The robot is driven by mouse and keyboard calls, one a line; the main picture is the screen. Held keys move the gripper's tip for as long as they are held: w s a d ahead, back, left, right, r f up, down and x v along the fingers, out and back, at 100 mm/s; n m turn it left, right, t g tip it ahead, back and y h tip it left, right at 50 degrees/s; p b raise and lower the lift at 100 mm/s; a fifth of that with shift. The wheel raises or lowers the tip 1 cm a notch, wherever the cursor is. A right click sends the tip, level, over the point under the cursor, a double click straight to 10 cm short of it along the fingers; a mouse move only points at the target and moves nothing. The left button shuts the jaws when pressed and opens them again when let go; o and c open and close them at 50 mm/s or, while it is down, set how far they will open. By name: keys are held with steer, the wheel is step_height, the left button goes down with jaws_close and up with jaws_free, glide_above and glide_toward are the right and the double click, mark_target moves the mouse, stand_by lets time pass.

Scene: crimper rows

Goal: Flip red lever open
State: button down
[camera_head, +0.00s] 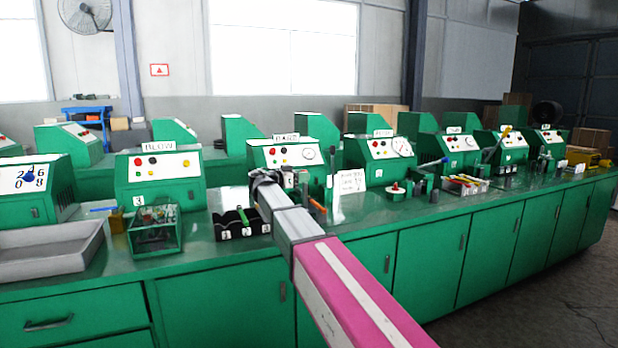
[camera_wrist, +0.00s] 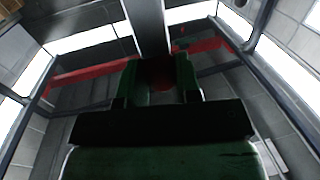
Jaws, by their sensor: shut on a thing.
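My gripper (camera_head: 264,178) is at the end of my pink and grey arm, in front of the green machine (camera_head: 284,158) at the middle of the bench. In the wrist view its two green and dark fingers (camera_wrist: 160,82) stand on either side of a dark red thing, which appears to be the red lever (camera_wrist: 160,73). The fingers are shut on it. A pale grey bar (camera_wrist: 150,25) runs up behind it. The view is dark, so the lever's exact angle is unclear. In the head view my gripper and arm hide the lever.
A black tray (camera_head: 228,226) with a green-handled tool lies left of my gripper. A green open box (camera_head: 153,236) and a grey bin (camera_head: 45,252) stand further left. A white card (camera_head: 349,182) and small parts stand close on the right. More green machines line the bench.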

steer(key=shift+s+a+f+t+h, duration=0.15)
steer(key=shift+s+a+t+h, duration=0.1)
steer(key=shift+a+h, duration=0.3)
steer(key=shift+s+a+f+t+h, duration=0.15)
steer(key=shift+a+t+h, duration=0.1)
steer(key=shift+a+h, duration=0.25)
steer(key=shift+a, duration=0.1)
steer(key=c, duration=0.8)
jaws_free()
steer(key=s+a+r, duration=0.8)
steer(key=r, duration=0.3)
steer(key=shift+a, duration=0.4)
